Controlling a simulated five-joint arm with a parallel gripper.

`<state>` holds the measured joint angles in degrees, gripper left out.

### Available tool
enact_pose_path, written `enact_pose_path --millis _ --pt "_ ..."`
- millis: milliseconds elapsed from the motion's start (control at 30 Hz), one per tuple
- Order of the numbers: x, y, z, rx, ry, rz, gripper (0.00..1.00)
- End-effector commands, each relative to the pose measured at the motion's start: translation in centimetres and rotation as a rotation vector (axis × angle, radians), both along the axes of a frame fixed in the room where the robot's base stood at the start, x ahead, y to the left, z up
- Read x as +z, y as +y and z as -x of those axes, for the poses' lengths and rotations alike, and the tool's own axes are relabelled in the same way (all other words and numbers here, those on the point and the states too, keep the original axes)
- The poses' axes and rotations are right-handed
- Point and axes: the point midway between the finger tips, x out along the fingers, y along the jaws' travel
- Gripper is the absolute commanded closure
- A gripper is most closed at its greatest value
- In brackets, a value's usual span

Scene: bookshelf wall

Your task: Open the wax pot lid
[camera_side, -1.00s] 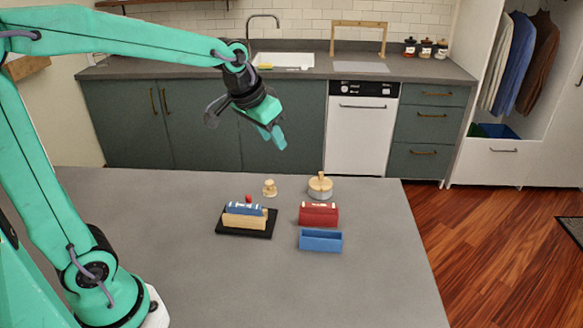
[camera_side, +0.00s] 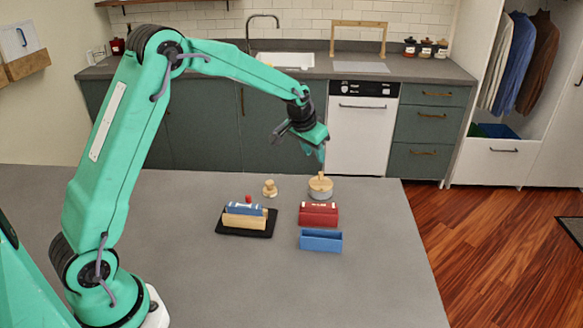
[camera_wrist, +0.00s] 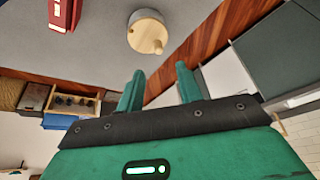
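The wax pot (camera_side: 320,195) is a short, round grey pot near the back edge of the counter. Its round pale wooden lid (camera_side: 313,185) with a knob on top sits on it. In the wrist view the lid (camera_wrist: 143,24) and its knob (camera_wrist: 155,46) show beyond the fingertips. My gripper (camera_side: 322,160) is just above the knob in the side view, pointing down. The wrist view shows my gripper (camera_wrist: 157,75) with its two green fingers apart and nothing between them. The knob is not between the fingers.
A small wooden peg-like piece (camera_side: 269,190) stands left of the pot. A red box (camera_side: 318,215) and an open blue box (camera_side: 321,241) stand in front. A black tray (camera_side: 225,232) with blue and tan pieces lies to the left. The counter's right side is clear.

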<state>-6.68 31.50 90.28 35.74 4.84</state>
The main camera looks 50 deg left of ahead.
Motion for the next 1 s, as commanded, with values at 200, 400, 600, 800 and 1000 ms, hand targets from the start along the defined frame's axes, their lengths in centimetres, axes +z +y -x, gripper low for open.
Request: enact_pose_path --millis 200,400,600,800,1000 --pt "-0.6 0.2 -0.4 0.0 0.001 -0.001 0.64" --pt "-0.9 0.2 -0.5 0.0 0.002 -0.001 0.64" --pt "-2.1 0.2 -1.0 0.0 0.003 0.0 0.64" --pt "-4.2 0.2 -1.8 0.0 0.004 0.001 0.64" --pt "-6.2 0.2 -2.7 0.0 0.003 0.001 0.64"
